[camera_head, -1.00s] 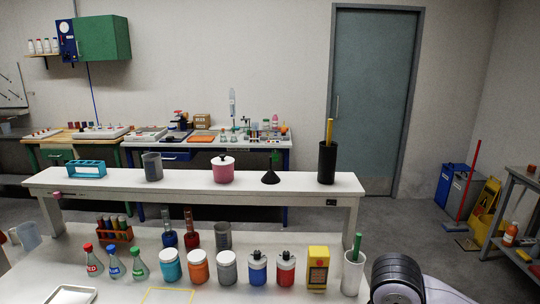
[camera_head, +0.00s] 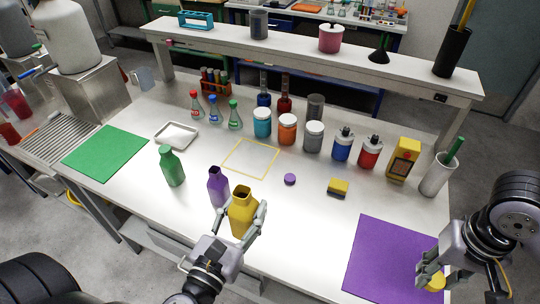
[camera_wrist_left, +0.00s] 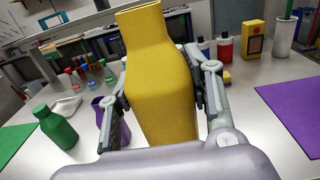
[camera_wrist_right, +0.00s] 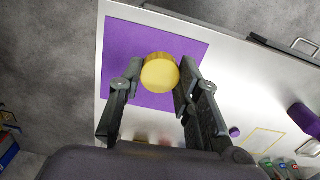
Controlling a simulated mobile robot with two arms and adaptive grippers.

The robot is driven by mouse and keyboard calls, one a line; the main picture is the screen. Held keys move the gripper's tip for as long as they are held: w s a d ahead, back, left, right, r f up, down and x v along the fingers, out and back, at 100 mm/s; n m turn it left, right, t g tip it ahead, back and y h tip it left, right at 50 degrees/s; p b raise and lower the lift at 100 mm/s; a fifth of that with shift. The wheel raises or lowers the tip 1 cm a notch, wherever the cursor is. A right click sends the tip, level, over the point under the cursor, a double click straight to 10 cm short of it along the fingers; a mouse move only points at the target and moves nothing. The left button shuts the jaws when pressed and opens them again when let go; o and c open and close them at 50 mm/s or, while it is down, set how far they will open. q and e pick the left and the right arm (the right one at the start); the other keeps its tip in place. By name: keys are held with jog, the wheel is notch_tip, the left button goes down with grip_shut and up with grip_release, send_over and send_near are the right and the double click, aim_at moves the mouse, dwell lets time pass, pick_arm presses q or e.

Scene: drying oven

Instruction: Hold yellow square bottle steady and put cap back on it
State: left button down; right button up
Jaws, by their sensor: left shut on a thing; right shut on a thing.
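The yellow square bottle (camera_head: 240,212) stands upright with an open, uncapped neck near the front of the bench. My left gripper (camera_head: 243,229) is shut around its body. In the left wrist view the yellow bottle (camera_wrist_left: 160,85) fills the middle, between the two fingers. My right gripper (camera_head: 432,276) is shut on the round yellow cap (camera_head: 436,283) over the right part of the purple mat (camera_head: 385,255). In the right wrist view the cap (camera_wrist_right: 160,74) sits between the fingertips; I cannot tell how far above the mat it is. The cap is well right of the bottle.
An open purple bottle (camera_head: 217,187) stands close left of the yellow one, with a green bottle (camera_head: 172,166) beyond. A purple cap (camera_head: 290,179) and a yellow-and-dark block (camera_head: 338,187) lie behind. Jars line the back. The bench between bottle and mat is clear.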

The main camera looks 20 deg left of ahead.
pick_arm(q)
jog(key=w+d+m+g+h, duration=0.2)
jog(key=w+d+m+h, duration=0.1)
jog(key=d, duration=0.4)
jog(key=w+d+r+m+g+h, duration=0.1)
jog(key=w+d+m+g+h, duration=0.1)
jog(key=d+m+h, duration=0.3)
jog(key=w+d+h, duration=0.1)
jog(key=d+h, duration=0.1)
jog(key=h, duration=0.1)
jog(key=shift+h, duration=0.3)
pick_arm(e)
jog(key=w+a+r, duration=0.3)
jog(key=a+r, duration=0.5)
jog(key=a, duration=0.4)
jog(key=w+a+r+n, duration=0.1)
jog(key=w+a+r, duration=0.2)
jog(key=a+r, duration=0.5)
jog(key=a, duration=0.4)
jog(key=shift+r, duration=0.2)
jog(key=shift+f, duration=0.1)
jog(key=shift+f, duration=1.95)
